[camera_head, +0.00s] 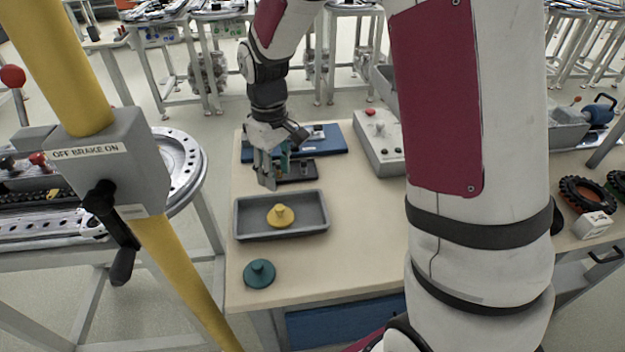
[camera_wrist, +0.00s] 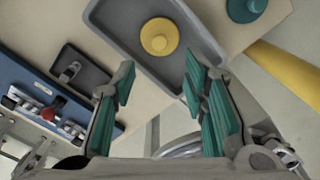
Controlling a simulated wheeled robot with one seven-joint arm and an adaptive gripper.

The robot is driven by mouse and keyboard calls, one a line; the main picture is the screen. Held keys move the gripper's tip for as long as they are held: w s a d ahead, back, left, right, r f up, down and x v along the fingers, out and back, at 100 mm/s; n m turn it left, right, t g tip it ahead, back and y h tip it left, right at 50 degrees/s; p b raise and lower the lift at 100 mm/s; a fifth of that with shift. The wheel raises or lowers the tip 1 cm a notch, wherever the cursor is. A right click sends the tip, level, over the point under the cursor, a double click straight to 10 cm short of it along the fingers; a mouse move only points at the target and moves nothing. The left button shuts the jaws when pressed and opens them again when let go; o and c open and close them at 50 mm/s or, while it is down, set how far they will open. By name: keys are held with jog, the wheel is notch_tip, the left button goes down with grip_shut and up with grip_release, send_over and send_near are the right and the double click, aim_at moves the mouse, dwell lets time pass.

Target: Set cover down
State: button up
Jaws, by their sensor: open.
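A dark rectangular plate with a raised grip, which looks like the cover (camera_head: 298,173), lies flat on the table beside a blue unit (camera_head: 322,142). My gripper partly hides it in the head view. In the wrist view the cover (camera_wrist: 88,77) is left of my fingers, with its metal grip facing up, and the blue unit (camera_wrist: 40,82) is beyond it. My gripper (camera_head: 267,180) is open and empty above the table, between the cover and a grey tray (camera_head: 318,229). In the wrist view the open fingers (camera_wrist: 161,72) point towards the tray (camera_wrist: 118,34), apart from the cover.
A yellow knobbed disc (camera_head: 281,215) sits in the tray. A teal knobbed disc (camera_head: 259,273) lies near the table's front left edge. A grey control box (camera_head: 382,142) with a red button stands at the back right. A yellow post (camera_head: 185,270) rises at left. The table's middle right is clear.

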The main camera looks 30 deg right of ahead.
jog(key=s+d+r+m+t, duration=0.1)
jog(key=s+r+m+t, duration=0.15)
jog(key=s+r, duration=1)
jog(key=s+r+m+t, duration=0.1)
jog(key=s+r+m, duration=0.2)
jog(key=s, duration=1)
jog(key=shift+d+r+t, duration=0.3)
jog(key=shift+r+t, duration=0.05)
